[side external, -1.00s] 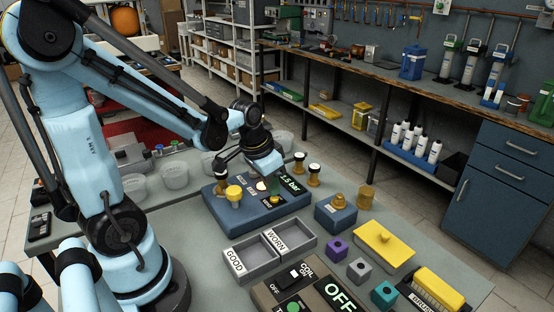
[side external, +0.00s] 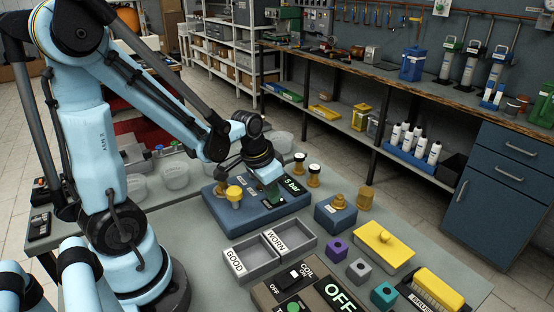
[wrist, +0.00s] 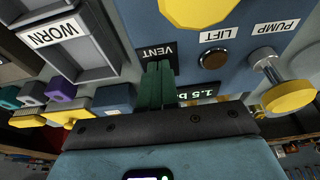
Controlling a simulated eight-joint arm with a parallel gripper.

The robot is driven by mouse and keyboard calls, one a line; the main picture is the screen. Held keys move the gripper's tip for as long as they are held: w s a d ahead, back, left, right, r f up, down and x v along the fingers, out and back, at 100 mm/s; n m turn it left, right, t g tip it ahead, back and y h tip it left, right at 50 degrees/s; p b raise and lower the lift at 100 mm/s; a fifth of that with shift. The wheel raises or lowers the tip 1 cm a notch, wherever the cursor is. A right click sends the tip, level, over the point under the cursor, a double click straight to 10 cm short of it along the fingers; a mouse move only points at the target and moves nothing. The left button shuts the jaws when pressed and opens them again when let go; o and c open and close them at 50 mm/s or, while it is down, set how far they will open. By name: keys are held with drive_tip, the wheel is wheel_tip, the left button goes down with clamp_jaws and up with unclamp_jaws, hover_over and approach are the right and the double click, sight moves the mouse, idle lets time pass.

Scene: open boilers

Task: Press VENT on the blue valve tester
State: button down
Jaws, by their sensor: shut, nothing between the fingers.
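The blue valve tester (side external: 285,209) stands on the bench; its blue top fills much of the wrist view (wrist: 232,32). My gripper (wrist: 158,68) is shut and empty, its green fingers pointing down at the tester top just beside the VENT label (wrist: 154,50). The fingers hide the spot by that label, so I cannot tell whether they touch a button. A brown LIFT button (wrist: 213,60) and a yellow PUMP knob (wrist: 288,97) are beside them. The display (side external: 293,185) is partly covered by my gripper; it reads about 1.5 bar in the wrist view.
GOOD and WORN trays (side external: 268,246) sit in front of the tester. A small blue block with a brass fitting (side external: 336,213) and loose brass valves (side external: 314,176) stand to its right.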

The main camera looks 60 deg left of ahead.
drive_tip(key=shift+f, duration=0.2)
drive_tip(key=v, duration=0.8)
drive_tip(key=shift+r, duration=0.2)
idle(0.4)
idle(0.6)
drive_tip(key=d+r+t, duration=0.2)
drive_tip(key=d+t, duration=0.2)
drive_tip(key=d, duration=0.4)
drive_tip(key=shift+s, duration=0.4)
